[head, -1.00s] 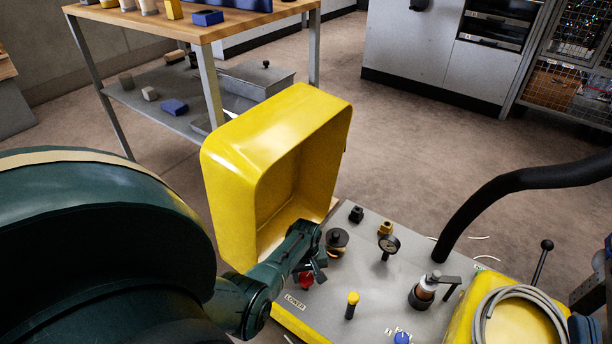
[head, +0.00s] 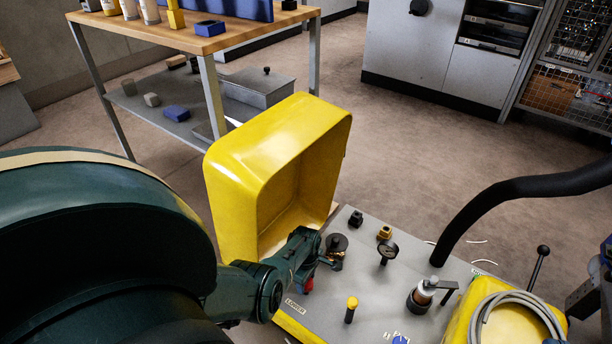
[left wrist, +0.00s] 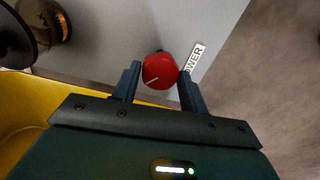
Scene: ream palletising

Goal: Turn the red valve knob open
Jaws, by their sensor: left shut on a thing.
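The red valve knob (left wrist: 160,71) sits on the grey panel (left wrist: 110,60) next to a label whose visible letters read "OWER". A white line marks its face. In the left wrist view my left gripper (left wrist: 158,80) has one finger on each side of the knob and is shut on it. In the head view the left gripper (head: 318,264) reaches over the panel from the left, and only a little of the red knob (head: 307,284) shows below it. My right gripper is not clearly in view.
A yellow open cover (head: 235,175) stands right behind my left gripper. A black round fitting (head: 337,243), a gauge (head: 388,250), a yellow-topped lever (head: 351,303) and a black hose (head: 500,195) are close by. A workbench (head: 225,38) stands behind.

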